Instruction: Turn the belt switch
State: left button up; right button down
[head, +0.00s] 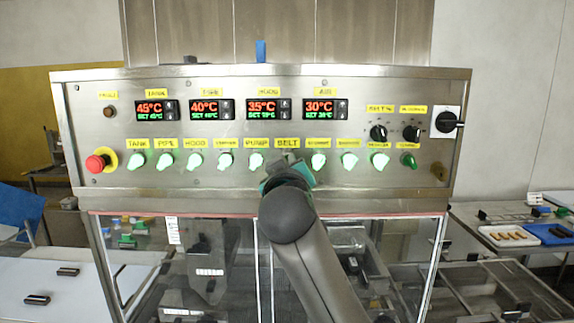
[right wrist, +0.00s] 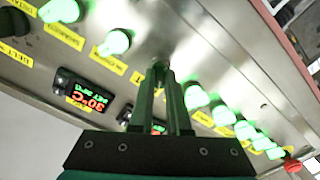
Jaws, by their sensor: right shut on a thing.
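The control panel (head: 222,177) carries a row of switches, mostly lit green, with yellow labels above. The BELT label (head: 287,143) is in the middle of the row. My right gripper (head: 288,170) is at the switch position right below it, its arm rising from the bottom. In the right wrist view the dark green fingers (right wrist: 160,70) point at the panel and are closed on the belt switch. The switch is almost wholly hidden by them, so its angle and light cannot be told. My left gripper is not in view.
The lit pump switch (head: 256,160) is just left of my gripper, and another lit switch (head: 318,160) just right. A red emergency button (head: 96,163) is at the panel's left end, a black rotary switch (head: 447,122) at its right. Temperature displays (head: 210,109) sit above.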

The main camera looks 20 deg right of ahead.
jog(key=c, duration=0.9)
grip_release()
jog(key=shift+b+v, duration=1.75)
jog(key=shift+v, duration=5.85)
